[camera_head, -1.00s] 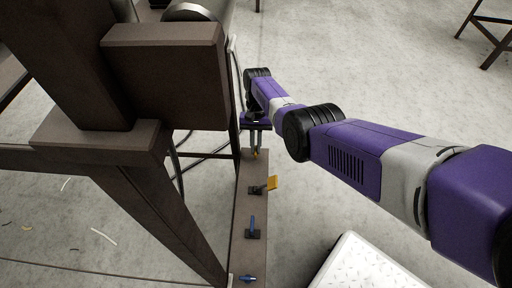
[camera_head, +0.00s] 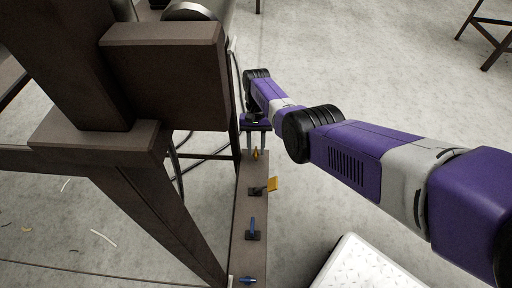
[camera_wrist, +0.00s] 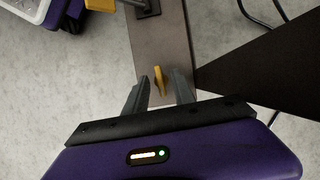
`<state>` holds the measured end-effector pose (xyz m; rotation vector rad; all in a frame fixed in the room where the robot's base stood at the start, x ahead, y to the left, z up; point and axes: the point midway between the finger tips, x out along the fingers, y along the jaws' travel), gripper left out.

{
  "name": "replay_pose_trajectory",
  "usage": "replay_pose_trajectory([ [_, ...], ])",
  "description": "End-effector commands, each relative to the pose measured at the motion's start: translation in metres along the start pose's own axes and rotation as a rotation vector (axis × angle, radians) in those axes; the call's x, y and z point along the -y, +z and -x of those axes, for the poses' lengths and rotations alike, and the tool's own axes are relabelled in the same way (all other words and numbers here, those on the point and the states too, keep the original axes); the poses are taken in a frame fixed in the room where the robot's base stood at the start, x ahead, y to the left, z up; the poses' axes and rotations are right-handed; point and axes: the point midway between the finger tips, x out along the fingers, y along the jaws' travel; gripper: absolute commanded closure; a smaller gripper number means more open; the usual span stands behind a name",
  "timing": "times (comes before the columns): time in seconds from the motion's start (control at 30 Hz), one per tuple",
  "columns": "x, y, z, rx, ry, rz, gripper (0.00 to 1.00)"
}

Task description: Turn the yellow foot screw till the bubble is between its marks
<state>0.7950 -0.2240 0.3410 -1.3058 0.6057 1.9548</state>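A small yellow screw (camera_head: 256,154), which looks like the yellow foot screw, stands at the far end of a narrow brown rail. It also shows in the wrist view (camera_wrist: 158,80) as a thin upright yellow wing. My gripper (camera_head: 256,150) is at it, fingers spread. In the wrist view my gripper (camera_wrist: 161,74) has one dark finger on each side of the screw, with gaps on both sides. It is open and holds nothing. I cannot make out a bubble or its marks in either view.
On the rail (camera_head: 241,205) nearer the camera are a lever with a yellow plate (camera_head: 272,184), a blue-handled lever (camera_head: 252,228) and a blue piece (camera_head: 247,279). A dark brown frame (camera_head: 165,75) stands close on the left. A white box (camera_head: 365,265) is at lower right.

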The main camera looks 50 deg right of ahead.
Motion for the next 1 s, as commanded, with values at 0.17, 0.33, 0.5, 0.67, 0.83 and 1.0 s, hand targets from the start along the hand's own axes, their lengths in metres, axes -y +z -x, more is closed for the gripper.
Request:
replay_pose_trajectory([
  [0.17, 0.000, 0.000, 0.012, -0.002, -0.001, 0.000, 0.69],
  [0.33, 0.000, 0.000, 0.036, -0.002, -0.001, 0.000, 0.69],
  [0.5, 0.000, 0.000, 0.064, -0.002, -0.001, 0.000, 0.69],
  [0.67, 0.000, 0.000, 0.077, 0.001, 0.001, 0.000, 0.69],
  [0.83, 0.000, 0.000, 0.077, 0.001, 0.001, 0.000, 0.69],
  [1.0, 0.001, 0.000, 0.077, -0.003, -0.004, -0.009, 0.49],
])
